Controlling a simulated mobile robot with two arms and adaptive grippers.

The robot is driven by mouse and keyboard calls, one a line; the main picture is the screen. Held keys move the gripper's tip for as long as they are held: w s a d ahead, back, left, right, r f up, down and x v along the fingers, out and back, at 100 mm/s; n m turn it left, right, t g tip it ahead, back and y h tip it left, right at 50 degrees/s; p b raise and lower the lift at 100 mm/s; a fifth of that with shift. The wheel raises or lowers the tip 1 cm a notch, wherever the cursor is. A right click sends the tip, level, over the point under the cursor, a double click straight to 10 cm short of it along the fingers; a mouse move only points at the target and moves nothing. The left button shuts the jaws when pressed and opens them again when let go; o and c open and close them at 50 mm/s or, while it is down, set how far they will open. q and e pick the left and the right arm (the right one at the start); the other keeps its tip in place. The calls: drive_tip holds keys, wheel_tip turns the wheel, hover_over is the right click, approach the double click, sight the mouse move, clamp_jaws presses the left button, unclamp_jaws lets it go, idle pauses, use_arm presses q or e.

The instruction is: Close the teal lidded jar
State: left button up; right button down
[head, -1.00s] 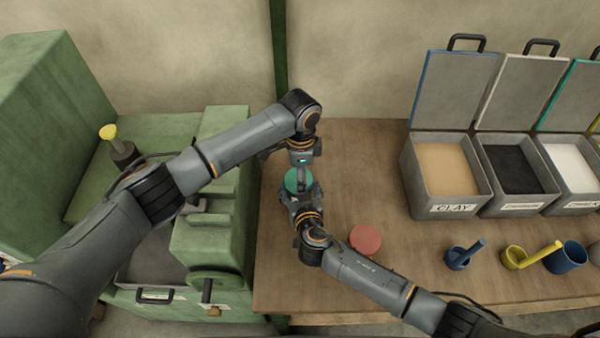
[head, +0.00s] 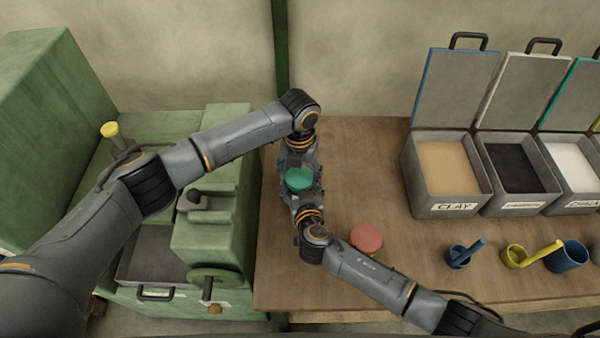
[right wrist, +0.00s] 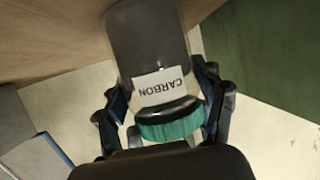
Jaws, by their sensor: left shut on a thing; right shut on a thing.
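The jar (right wrist: 155,45) is clear with dark grey contents and a CARBON label; it appears upside down in the right wrist view. Its teal lid (right wrist: 170,126) is at the mouth, and I cannot tell whether it sits tight. In the head view the round teal lid (head: 299,180) lies between my two grippers and hides most of the jar. My right gripper (right wrist: 160,88) has its fingers on both sides of the jar, just below the lid. My left gripper (head: 299,168) reaches in from the far side and is shut at the lid; its fingertips are partly hidden.
A red disc (head: 366,239) lies on the wooden table (head: 350,160). Blue (head: 459,256) and yellow (head: 516,257) scoops and a blue cup (head: 567,257) stand right. Open bins, including clay (head: 446,175), stand at the back right. A green machine (head: 212,240) stands left.

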use_arm(q)
drive_tip(key=o, duration=0.8)
use_arm(e)
drive_tip(key=shift+f, duration=0.1)
use_arm(q)
drive_tip(key=shift+r, duration=2.25)
drive_tip(key=shift+c, duration=0.3)
